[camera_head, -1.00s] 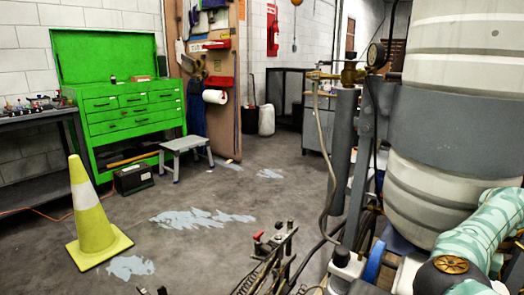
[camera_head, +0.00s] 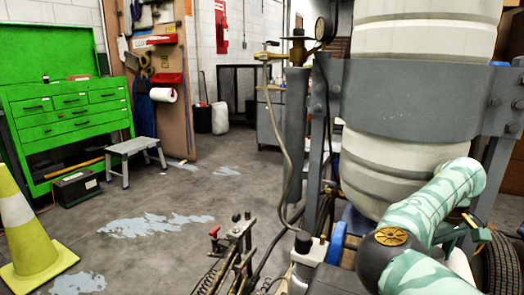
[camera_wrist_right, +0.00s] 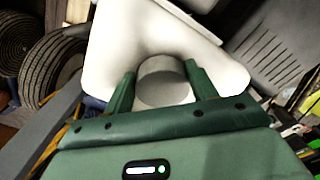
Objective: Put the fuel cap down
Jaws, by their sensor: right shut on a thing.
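The fuel cap (camera_wrist_right: 162,78) is a grey round piece between the two green fingers of my right gripper (camera_wrist_right: 160,88) in the right wrist view. The gripper is shut on it. A white moulded body (camera_wrist_right: 110,55) lies just beyond the cap; I cannot tell whether they touch. In the head view my right arm reaches in at the right, beside the striper's big pale drum (camera_head: 420,60), and the cap is not clearly visible there. My left gripper is not in view.
A striper wheel (camera_head: 503,265) stands at the right edge. Open paint-marked floor (camera_head: 150,225) lies left, with a yellow cone (camera_head: 28,240), a step stool (camera_head: 135,148) and a green tool chest (camera_head: 75,110).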

